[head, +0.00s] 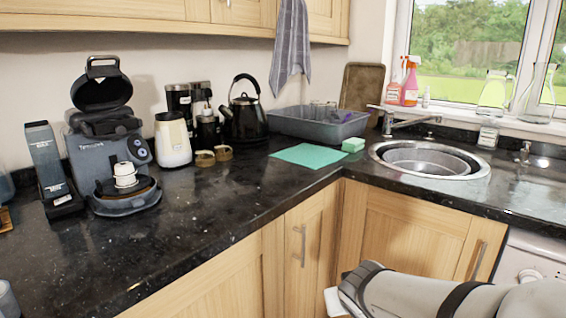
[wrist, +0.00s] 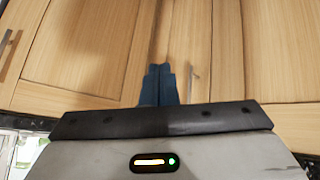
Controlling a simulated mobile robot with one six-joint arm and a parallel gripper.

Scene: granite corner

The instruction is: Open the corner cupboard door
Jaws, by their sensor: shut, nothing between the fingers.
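The corner cupboard door (head: 318,225) is a narrow light-wood door under the worktop at the inner corner, and it looks closed. Its upright metal bar handle (head: 301,245) is near the door's left side. In the wrist view, which looks upside down, a handle (wrist: 194,84) shows just right of my fingers and appears to be the same one. My gripper (wrist: 158,70) is shut and empty, with its blue fingers pointing toward the doors and beside that handle, not around it. The distance to the wood is unclear. My arm enters the head view at lower right; the fingertips are not visible there.
The sink cupboard door (head: 410,230) with its own handle (head: 477,260) adjoins on the right, beside a white appliance (head: 530,268). The dark worktop (head: 230,215) overhangs the doors. A sink (head: 475,170), kettle (head: 245,118) and green cloth (head: 307,155) are on top.

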